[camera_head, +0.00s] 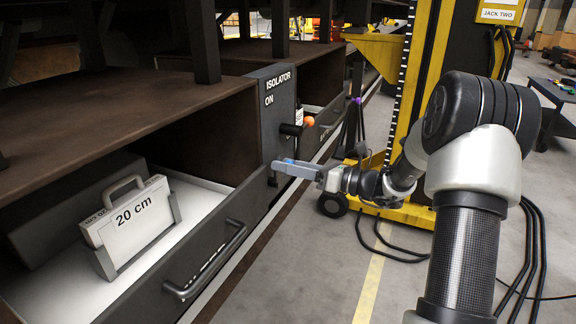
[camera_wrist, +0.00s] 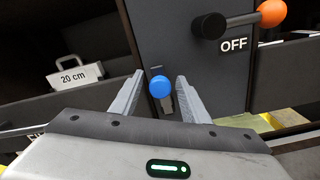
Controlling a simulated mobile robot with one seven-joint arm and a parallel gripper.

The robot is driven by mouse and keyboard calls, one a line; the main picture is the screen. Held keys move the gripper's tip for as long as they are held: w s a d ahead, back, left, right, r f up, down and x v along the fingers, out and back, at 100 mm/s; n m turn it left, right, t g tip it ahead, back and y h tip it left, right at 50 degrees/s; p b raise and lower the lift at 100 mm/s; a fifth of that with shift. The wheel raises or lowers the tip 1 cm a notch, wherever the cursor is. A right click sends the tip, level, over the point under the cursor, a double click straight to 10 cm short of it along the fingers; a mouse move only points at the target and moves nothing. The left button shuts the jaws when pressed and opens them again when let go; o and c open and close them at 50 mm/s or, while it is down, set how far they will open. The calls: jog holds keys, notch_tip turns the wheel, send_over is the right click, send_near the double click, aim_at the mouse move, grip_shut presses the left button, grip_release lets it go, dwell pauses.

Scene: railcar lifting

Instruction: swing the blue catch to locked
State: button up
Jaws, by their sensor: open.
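The blue catch (camera_wrist: 160,87) is a round blue knob on the face of the dark isolator box, with a small grey plate below it in the wrist view. In the head view it is largely hidden by my gripper (camera_head: 294,166). My gripper is open, and in the wrist view its two fingers (camera_wrist: 160,100) stand on either side of the knob. I cannot tell whether either finger touches it. The isolator box (camera_head: 277,100) is marked "ISOLATOR ON" at the top. Its lever has an orange ball end (camera_wrist: 271,13), beside the word "OFF" in the wrist view.
An open drawer (camera_head: 221,232) holds a case marked "20 cm" (camera_head: 133,220) at the left. A yellow jack marked "JACK TWO" (camera_head: 414,100) stands behind my arm. Cables lie on the floor, which is otherwise mostly clear at the lower middle.

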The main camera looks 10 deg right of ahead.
jog(key=shift+w+a, duration=0.1)
jog(key=shift+a, duration=0.05)
jog(key=shift+c, duration=0.3)
grip_shut()
